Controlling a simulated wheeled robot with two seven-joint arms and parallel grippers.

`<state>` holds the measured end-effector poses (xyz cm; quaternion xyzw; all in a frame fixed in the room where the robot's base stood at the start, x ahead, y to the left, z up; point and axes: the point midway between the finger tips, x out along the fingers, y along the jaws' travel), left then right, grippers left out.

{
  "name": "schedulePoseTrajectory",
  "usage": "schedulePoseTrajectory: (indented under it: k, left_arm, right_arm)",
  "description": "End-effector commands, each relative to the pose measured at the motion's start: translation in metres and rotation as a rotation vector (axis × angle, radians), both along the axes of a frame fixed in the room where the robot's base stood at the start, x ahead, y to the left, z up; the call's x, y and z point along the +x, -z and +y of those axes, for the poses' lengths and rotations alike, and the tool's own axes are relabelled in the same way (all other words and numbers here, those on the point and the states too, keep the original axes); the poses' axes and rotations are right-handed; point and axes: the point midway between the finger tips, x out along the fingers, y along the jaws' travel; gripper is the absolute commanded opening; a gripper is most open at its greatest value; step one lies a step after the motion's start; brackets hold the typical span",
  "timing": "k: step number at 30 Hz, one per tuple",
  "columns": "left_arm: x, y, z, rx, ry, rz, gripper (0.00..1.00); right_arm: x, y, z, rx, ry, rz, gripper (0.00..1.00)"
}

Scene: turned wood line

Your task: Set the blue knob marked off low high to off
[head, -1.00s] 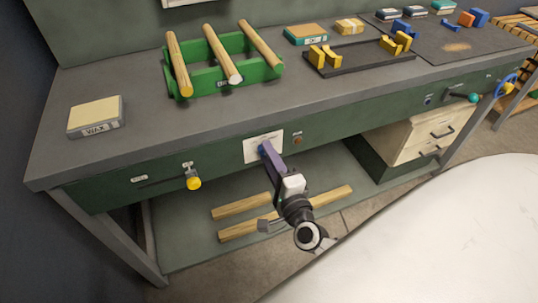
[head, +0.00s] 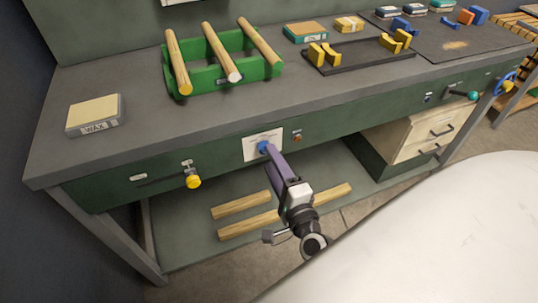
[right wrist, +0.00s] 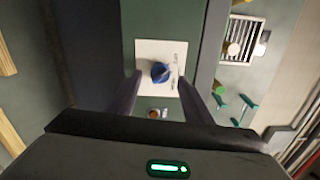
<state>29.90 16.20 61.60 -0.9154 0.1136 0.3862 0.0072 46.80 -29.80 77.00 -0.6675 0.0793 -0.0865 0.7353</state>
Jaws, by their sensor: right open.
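The blue knob (head: 263,147) sits on a white marked plate (head: 252,148) on the front of the green workbench. In the right wrist view the knob (right wrist: 160,72) shows whole on its plate (right wrist: 150,52), whose print is too small to read, and I cannot tell the setting. My right gripper (head: 271,152) is in front of the plate, close to the knob. In the right wrist view its two fingers are apart, one on each side of the knob, and the gripper looks empty. My left gripper is not in view.
A small brown-red button (head: 297,137) is right of the plate. A yellow knob (head: 193,182) on a slot is further left. A teal-ended lever (head: 472,96) and a blue wheel (head: 509,80) are at the right. Wood strips (head: 240,205) lie on the lower shelf.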

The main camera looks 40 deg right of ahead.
Motion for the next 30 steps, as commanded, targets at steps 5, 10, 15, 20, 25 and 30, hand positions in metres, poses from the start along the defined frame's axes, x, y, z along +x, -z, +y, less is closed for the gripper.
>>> schedulePoseTrajectory:
  k: [5,10,15,20,25,30]
  left_arm:
    - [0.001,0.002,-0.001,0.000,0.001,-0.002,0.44]
    - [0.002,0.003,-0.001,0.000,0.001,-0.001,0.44]
    - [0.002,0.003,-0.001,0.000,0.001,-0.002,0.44]
    - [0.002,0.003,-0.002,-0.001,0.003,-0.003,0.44]
    - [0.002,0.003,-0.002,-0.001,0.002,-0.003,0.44]
    - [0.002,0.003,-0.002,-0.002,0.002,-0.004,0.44]
  right_arm:
    - [-0.037,0.002,0.009,-0.001,0.000,0.004,0.46]
    - [-0.061,0.002,0.014,-0.001,0.000,0.002,0.46]
    - [-0.070,0.001,0.017,-0.002,-0.001,0.001,0.46]
    - [-0.071,0.000,0.017,-0.002,0.000,0.000,0.46]
    - [-0.070,0.000,0.017,-0.002,0.000,0.000,0.46]
    - [-0.070,0.000,0.017,-0.002,0.000,0.000,0.46]
